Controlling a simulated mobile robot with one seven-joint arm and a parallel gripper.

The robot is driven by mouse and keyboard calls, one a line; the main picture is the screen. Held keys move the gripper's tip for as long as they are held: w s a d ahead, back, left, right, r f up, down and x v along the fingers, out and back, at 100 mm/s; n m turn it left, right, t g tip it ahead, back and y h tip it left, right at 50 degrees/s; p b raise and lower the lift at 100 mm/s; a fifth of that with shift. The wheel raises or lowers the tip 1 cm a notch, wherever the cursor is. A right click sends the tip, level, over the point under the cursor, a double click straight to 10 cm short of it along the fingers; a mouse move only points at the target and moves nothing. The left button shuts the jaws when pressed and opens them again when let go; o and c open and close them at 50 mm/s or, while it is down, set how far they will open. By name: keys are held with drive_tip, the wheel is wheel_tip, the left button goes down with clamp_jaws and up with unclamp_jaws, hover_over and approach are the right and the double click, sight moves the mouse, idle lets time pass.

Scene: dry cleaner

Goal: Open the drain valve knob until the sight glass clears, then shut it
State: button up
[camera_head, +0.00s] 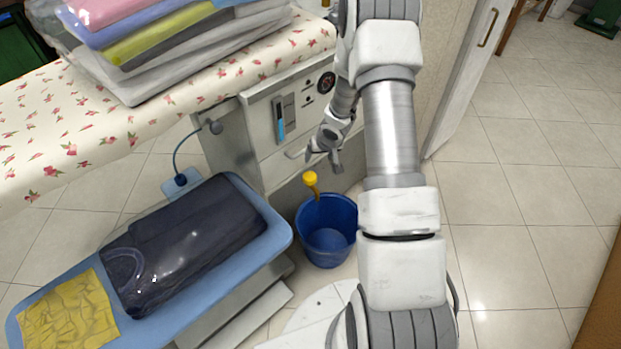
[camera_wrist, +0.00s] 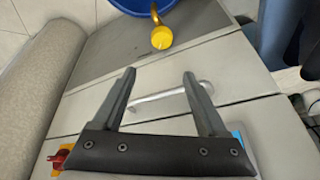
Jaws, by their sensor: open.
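The yellow drain valve knob (camera_head: 310,178) sits low at the machine's front, above a blue bucket (camera_head: 328,262). In the wrist view the knob (camera_wrist: 162,38) lies beyond my fingertips, apart from them, with a brownish pipe beside it. The sight glass (camera_head: 281,122) is a vertical tube on the grey panel; blue shows in its lower part. In the wrist view, its blue edge (camera_wrist: 238,138) is mostly hidden by my gripper. My gripper (camera_head: 323,160) is open and empty in front of the panel, slightly above the knob. Its two fingers (camera_wrist: 158,76) also show in the wrist view.
A silver handle (camera_wrist: 165,96) crosses the panel behind my fingers. A round gauge (camera_head: 326,83) is higher on the panel. A blue padded board (camera_head: 275,235) with a dark wrapped garment (camera_head: 195,245) stands left of the bucket. A flowered ironing surface (camera_head: 60,130) overhangs at left.

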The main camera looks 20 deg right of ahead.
drive_tip(key=b, duration=0.6)
approach(310, 176)
drive_tip(key=shift+m, duration=0.3)
drive_tip(key=x, duration=0.8)
drive_tip(key=shift+f, duration=0.35)
drive_tip(key=c, duration=1.1)
drive_tip(key=shift+p, duration=0.4)
